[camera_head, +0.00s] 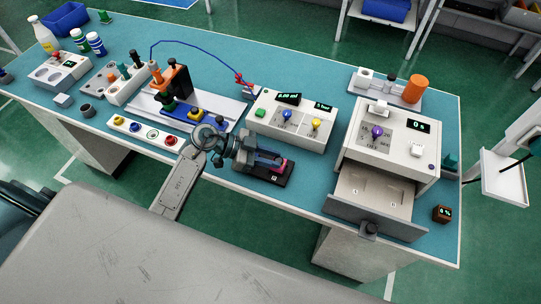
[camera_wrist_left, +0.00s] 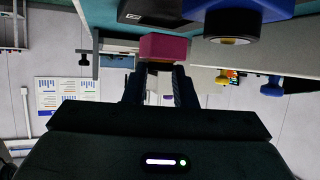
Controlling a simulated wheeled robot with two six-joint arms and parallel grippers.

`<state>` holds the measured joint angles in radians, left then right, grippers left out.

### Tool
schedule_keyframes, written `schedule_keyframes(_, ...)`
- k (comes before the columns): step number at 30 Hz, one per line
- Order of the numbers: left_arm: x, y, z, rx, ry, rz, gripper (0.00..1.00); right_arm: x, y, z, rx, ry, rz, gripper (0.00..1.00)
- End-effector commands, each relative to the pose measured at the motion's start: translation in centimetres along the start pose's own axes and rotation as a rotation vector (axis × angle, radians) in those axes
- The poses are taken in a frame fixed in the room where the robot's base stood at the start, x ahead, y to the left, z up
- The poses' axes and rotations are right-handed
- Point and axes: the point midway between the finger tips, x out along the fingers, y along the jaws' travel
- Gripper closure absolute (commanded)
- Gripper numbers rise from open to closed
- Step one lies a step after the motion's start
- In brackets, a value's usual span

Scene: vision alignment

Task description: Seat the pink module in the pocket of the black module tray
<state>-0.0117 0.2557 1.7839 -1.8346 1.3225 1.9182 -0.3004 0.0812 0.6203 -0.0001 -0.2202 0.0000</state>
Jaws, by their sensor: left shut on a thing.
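The pink module (camera_head: 285,164) is held at the tips of my left gripper (camera_head: 278,161), which is shut on it. In the left wrist view the pink module (camera_wrist_left: 163,48) sits between the two dark fingertips (camera_wrist_left: 160,68). The black module tray (camera_head: 272,176) lies on the teal bench below and around the gripper; a dark part of it shows at the top of the wrist view (camera_wrist_left: 150,12). The module is over the tray's right part. The fingers hide the pocket, and I cannot tell whether the module touches the tray. My right gripper is not in view.
A white control box with blue and yellow knobs (camera_head: 293,120) stands behind the tray. A white cabinet with an open drawer (camera_head: 375,196) is to the right. A button strip (camera_head: 144,132) and a blue-yellow slide (camera_head: 195,115) lie left. Bare bench (camera_head: 318,182) lies between tray and drawer.

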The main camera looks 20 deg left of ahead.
Motion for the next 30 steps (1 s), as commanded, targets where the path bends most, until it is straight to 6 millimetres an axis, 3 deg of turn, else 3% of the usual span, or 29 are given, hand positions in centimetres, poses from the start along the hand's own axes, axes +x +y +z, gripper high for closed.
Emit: schedule_keyframes(30, 0.5, 0.0, 1.1, 0.0, 0.0, 0.0, 0.98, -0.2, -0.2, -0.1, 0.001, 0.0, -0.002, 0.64)
